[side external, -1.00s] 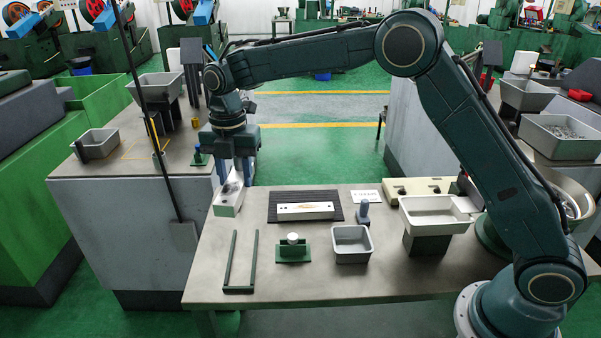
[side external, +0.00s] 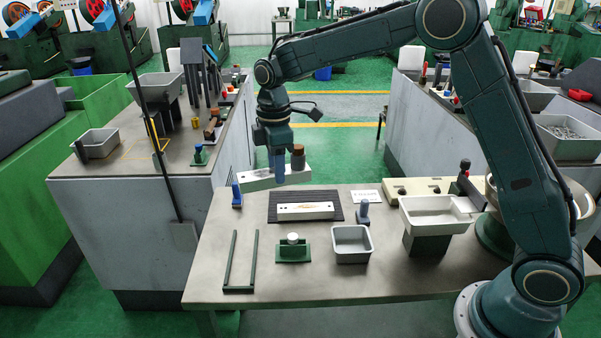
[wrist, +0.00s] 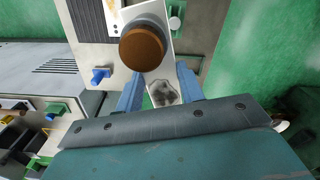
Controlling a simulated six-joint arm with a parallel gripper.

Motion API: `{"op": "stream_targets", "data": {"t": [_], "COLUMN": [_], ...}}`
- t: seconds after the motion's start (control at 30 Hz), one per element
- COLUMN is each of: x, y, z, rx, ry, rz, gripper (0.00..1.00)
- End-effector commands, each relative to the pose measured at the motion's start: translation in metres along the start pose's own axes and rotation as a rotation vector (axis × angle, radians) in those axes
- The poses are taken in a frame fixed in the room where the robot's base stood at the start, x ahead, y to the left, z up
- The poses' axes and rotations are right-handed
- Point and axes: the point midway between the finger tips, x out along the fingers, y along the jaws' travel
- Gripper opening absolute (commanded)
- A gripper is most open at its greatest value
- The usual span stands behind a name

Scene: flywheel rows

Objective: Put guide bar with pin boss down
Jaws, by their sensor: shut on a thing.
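The guide bar with pin boss (side external: 255,180) is a long pale bar with a brown-topped round boss (side external: 298,157) standing up near its right end. My gripper (side external: 278,172) is shut on it from above and holds it level in the air, behind the table's back edge. In the wrist view, the pale bar (wrist: 165,72) runs between the two blue fingers of my gripper (wrist: 160,90). There the brown boss (wrist: 142,47) covers part of the bar, and a grey marking lies near the bar's end.
Another pale bar (side external: 305,208) lies on a dark ribbed mat (side external: 275,213). The table also carries a dark green two-rail frame (side external: 228,263), a green stand with a white knob (side external: 293,252), a small grey bin (side external: 352,257) and a raised tray (side external: 436,230). Bare tabletop shows at front right.

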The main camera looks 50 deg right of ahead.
Motion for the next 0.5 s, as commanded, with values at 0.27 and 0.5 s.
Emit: {"op": "stream_targets", "data": {"t": [0.27,0.5], "x": [0.000,0.002], "y": [-0.001,-0.004], "z": [0.028,0.048], "rx": [0.328,0.589], "ry": [0.002,0.001], "rz": [0.002,0.001], "gripper": [0.00,0.00]}}
